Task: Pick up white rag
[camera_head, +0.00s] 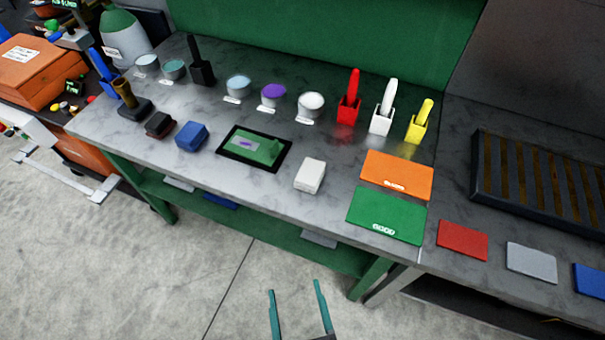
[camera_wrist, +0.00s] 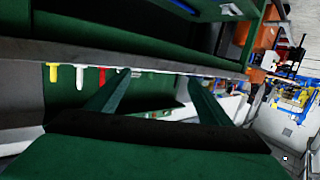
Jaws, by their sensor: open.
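The white rag (camera_head: 310,175) is a small folded white block on the grey marbled bench top, near the front edge and right of the black tray. My gripper (camera_head: 296,288) is at the bottom of the head view, over the floor in front of the bench. Its two green fingers are apart with nothing between them. In the wrist view my gripper (camera_wrist: 155,92) is also open and empty, and the rag cannot be made out there.
Left of the rag are a black tray (camera_head: 225,152) with a green part and a blue folded block (camera_head: 192,136). Orange (camera_head: 398,170) and green (camera_head: 388,212) mats lie to its right. Several bowls and coloured holders stand behind. The bench's front edge lies between gripper and rag.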

